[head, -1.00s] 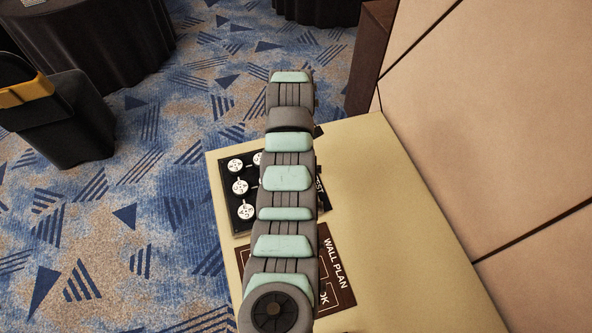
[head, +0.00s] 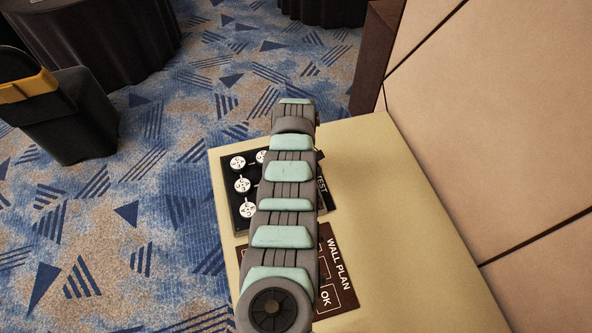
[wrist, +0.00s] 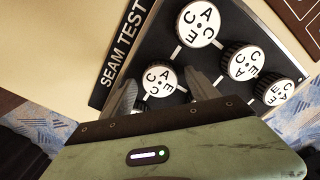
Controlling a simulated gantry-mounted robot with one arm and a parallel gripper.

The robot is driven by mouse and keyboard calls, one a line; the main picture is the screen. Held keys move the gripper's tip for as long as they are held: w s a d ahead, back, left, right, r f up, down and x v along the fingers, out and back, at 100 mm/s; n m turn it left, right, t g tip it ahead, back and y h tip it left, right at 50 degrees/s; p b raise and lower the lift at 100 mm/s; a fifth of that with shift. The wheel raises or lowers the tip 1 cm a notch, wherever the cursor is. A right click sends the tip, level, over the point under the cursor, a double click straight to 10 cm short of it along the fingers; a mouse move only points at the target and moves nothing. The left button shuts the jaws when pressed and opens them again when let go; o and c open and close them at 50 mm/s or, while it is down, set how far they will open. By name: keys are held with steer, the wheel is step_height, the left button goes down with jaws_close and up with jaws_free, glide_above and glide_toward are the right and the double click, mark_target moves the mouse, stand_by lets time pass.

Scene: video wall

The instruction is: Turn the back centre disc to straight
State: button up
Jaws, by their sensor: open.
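A black panel (head: 228,216) labelled SEAM TEST carries several white lettered discs. The wrist view shows the panel (wrist: 210,65) closer. One disc (wrist: 160,80) lies between the two fingers of my gripper (wrist: 161,85), which is open. The letters on this disc look tilted, and its lower edge is near the gripper body. I cannot tell whether the fingers touch it, or for sure that it is the back centre one. Other discs sit above it (wrist: 199,23) and to its right (wrist: 245,63). In the head view my arm hides the gripper and part of the panel.
The panel lies on a pale yellow tabletop (head: 385,220) beside a tan wall (head: 500,130). A brown WALL PLAN board (head: 337,285) lies nearer, partly under my arm. A black bin (head: 70,115) stands on the carpet at left.

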steer(key=shift+c, duration=0.2)
steer(key=c, duration=1.3)
